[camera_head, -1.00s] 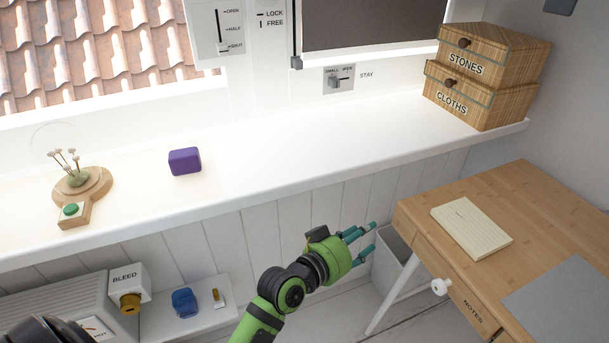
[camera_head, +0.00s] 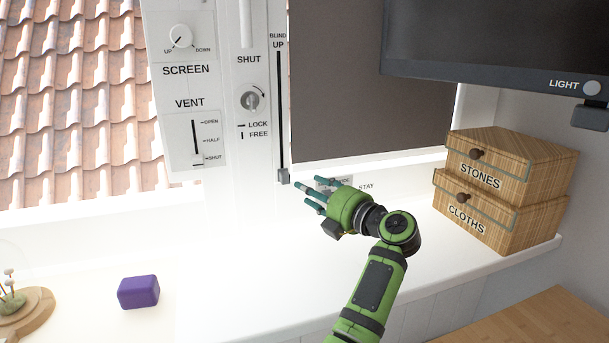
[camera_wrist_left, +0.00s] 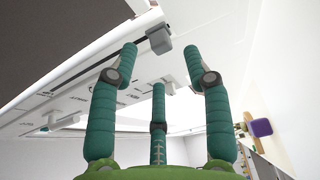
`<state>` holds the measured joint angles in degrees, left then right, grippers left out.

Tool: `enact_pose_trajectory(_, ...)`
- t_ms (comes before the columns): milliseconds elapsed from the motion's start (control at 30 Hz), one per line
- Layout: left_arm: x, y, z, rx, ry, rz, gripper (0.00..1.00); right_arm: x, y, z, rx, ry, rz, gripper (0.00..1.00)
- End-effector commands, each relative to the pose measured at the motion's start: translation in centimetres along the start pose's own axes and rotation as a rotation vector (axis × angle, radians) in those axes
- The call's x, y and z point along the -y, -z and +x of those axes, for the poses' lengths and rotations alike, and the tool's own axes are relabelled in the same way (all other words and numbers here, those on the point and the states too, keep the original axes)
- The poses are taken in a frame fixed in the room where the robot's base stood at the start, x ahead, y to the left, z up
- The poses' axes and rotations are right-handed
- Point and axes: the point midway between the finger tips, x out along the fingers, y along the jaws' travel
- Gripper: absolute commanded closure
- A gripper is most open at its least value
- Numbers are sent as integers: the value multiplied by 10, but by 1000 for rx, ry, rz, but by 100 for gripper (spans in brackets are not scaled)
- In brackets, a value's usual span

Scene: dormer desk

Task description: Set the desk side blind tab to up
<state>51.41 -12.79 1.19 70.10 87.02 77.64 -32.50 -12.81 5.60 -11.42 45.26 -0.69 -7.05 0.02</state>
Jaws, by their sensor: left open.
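The blind tab (camera_head: 283,177) is a small grey block at the bottom end of a tall dark slot (camera_head: 281,110) marked BLIND UP. The slot runs up beside the dark blind (camera_head: 365,90). My left gripper (camera_head: 308,194) is open and empty, just right of and slightly below the tab in the head view, its fingers pointing left toward it. In the left wrist view the tab (camera_wrist_left: 159,40) shows beyond the spread teal fingers (camera_wrist_left: 160,62), between their tips. I see no contact. My right gripper is in neither view.
The panel left of the slot carries a lock knob (camera_head: 251,100), a vent slider (camera_head: 197,158) and a screen dial (camera_head: 180,38). A SMALL/WIDE switch plate is partly hidden behind my gripper. Boxes (camera_head: 505,190) stand right; a purple block (camera_head: 138,292) lies left on the sill.

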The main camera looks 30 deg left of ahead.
Motion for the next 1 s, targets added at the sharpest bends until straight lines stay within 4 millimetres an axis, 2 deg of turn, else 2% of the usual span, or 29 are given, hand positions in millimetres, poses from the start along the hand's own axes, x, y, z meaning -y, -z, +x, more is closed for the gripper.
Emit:
enact_pose_trajectory(433,-1,2,60,-7,2,0,51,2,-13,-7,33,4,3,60)
enact_pose_trajectory(600,0,2,69,-5,3,-2,51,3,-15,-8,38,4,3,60)
enact_pose_trajectory(833,0,2,69,-5,3,-2,51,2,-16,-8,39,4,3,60)
enact_pose_trajectory(867,0,2,69,-5,3,-2,59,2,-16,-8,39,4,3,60)
enact_pose_trajectory(900,0,2,69,-5,3,-2,75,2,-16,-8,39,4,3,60)
enact_pose_trajectory(967,0,2,69,-5,3,-2,99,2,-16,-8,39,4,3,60)
enact_pose_trajectory(1000,0,2,69,-5,3,-2,100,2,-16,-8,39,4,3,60)
